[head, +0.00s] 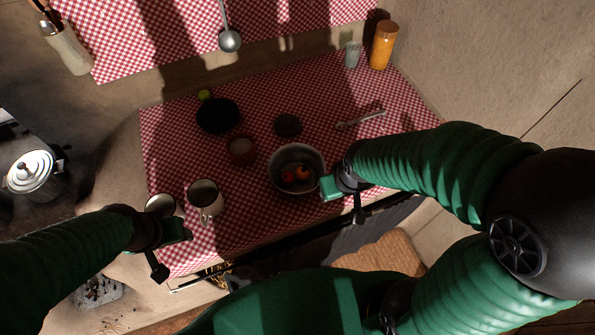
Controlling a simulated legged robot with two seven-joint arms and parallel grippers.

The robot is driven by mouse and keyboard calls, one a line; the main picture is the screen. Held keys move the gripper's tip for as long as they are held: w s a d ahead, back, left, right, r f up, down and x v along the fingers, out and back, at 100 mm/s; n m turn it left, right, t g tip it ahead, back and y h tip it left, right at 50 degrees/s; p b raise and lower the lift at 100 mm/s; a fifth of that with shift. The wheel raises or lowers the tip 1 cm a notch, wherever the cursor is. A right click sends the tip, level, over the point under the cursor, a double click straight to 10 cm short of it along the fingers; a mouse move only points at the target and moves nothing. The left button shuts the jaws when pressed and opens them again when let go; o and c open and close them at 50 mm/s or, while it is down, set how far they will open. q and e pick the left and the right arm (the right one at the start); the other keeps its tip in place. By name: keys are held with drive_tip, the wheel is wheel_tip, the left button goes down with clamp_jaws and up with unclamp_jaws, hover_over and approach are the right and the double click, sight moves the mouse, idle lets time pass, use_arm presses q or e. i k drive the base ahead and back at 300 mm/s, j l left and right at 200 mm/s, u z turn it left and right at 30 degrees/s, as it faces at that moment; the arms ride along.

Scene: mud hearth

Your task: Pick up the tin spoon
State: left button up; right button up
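A tin spoon (361,119) lies on the red-and-white checked cloth (265,105), toward the right side of the table. Its bowl end is at the left and its handle runs to the upper right. My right gripper (345,203) is empty, with its fingers apart, just right of a metal bowl and nearer to me than the spoon. My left gripper (170,252) is empty, with its fingers apart, at the table's near left corner, far from the spoon.
The metal bowl (296,153) holds red and orange round things. Mugs (206,193), a brown bowl (242,149), a black pan (217,116) and a dark round lid (288,125) stand leftward. An orange jar (383,45) stands behind the spoon. A ladle (229,38) hangs at the back.

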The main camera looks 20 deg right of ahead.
sight(382, 113)
drive_tip(key=l+u, duration=0.35)
drive_tip(key=l, duration=0.65)
drive_tip(key=k+l+u, duration=0.1)
drive_tip(key=l+u, duration=0.2)
drive_tip(key=l, duration=0.75)
